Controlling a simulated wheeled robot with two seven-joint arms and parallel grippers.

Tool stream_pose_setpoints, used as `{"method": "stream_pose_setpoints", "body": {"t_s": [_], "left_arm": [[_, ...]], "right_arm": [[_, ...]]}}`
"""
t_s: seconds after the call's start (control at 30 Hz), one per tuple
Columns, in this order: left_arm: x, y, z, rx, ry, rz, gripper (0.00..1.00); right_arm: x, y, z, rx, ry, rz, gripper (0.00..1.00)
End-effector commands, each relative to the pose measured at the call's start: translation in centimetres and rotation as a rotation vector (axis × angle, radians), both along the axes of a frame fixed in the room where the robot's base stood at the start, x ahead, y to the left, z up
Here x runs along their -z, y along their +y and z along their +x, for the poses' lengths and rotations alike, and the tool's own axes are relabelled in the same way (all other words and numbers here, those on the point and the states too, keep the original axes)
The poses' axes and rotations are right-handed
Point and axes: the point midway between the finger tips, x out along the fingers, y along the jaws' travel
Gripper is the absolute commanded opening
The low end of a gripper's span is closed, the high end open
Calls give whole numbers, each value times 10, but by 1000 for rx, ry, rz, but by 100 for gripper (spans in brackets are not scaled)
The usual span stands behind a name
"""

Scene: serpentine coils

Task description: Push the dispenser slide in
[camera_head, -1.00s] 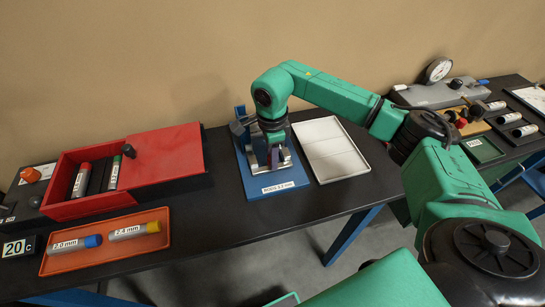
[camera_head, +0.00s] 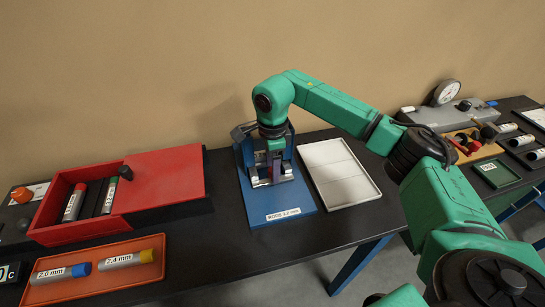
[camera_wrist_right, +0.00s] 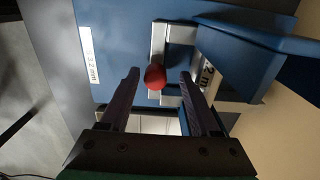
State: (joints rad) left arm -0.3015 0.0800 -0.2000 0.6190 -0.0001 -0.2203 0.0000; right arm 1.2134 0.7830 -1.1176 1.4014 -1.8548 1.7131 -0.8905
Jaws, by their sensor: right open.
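The dispenser has a blue base (camera_head: 291,207) with a white label at its front edge. Its metal slide shows as a pale bracket in the right wrist view (camera_wrist_right: 158,42), with a round red knob (camera_wrist_right: 155,77) on it. My right gripper (camera_head: 274,166) is down over the dispenser and hides much of it in the head view. In the right wrist view its two dark fingers are apart, one on each side of the red knob, with gaps showing; I cannot tell their exact height against it. My left gripper is not in view.
A white tray (camera_head: 366,196) lies right of the dispenser. A red box (camera_head: 160,185) with tubes and an orange tray (camera_head: 90,291) with two labelled tubes stand at the left. A grey gauge unit (camera_head: 425,116) stands at the right. Black table is bare in front of the dispenser.

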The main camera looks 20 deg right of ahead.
Motion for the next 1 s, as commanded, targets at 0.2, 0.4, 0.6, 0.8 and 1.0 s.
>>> {"method": "stream_pose_setpoints", "body": {"t_s": [0.2, 0.4, 0.6, 0.8, 1.0], "left_arm": [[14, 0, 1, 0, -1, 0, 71], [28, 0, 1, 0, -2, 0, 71], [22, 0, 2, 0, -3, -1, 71], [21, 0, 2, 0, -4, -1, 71], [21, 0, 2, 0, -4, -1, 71]], "right_arm": [[-30, 0, 1, 0, -6, 1, 63], [-86, 1, 2, -1, -7, 3, 63], [-137, -1, 2, 1, -5, 0, 63], [-144, -1, 2, 1, -1, 1, 63], [-143, -1, 2, 1, -1, 2, 63]]}}
